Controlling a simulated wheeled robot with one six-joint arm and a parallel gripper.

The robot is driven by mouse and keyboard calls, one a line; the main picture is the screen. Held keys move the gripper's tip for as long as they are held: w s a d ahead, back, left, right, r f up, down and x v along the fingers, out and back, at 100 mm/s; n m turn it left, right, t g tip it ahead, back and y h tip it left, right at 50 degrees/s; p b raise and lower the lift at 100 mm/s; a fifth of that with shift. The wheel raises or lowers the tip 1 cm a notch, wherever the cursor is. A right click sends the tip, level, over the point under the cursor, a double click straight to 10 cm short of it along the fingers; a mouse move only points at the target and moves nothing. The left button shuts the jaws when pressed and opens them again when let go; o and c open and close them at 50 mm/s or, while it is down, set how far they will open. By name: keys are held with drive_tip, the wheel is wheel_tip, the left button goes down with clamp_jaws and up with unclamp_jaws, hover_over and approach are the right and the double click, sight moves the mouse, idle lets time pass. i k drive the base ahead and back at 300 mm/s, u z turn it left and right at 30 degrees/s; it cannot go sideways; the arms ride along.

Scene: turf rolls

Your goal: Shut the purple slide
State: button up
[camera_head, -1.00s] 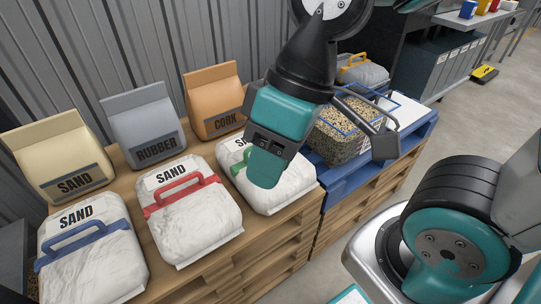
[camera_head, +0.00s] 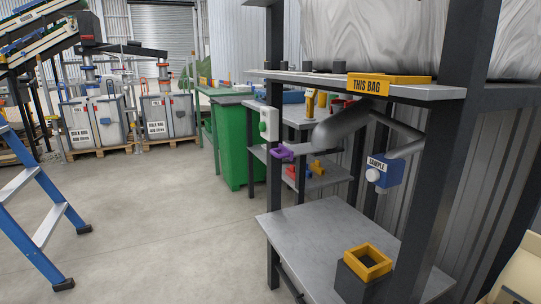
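The purple slide (camera_head: 282,152) shows as a small purple handle in the middle of the head view. It sits at the left of a grey spout (camera_head: 340,130) under the upper shelf of a dark metal frame. It appears to stick out to the left of the spout. The slide's plate is too small to make out, so I cannot tell how far it is open. My gripper is not in view.
A white box with a green button (camera_head: 266,124) is on the frame's left post. A blue sample box (camera_head: 382,172) hangs at the right. A yellow-rimmed container (camera_head: 367,264) stands on the lower shelf (camera_head: 335,235). A blue ladder (camera_head: 40,205) stands left. The floor between is clear.

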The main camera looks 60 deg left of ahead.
sight(287, 151)
drive_tip(key=u, duration=2.7)
drive_tip(key=i, duration=1.2)
drive_tip(key=z, duration=0.45)
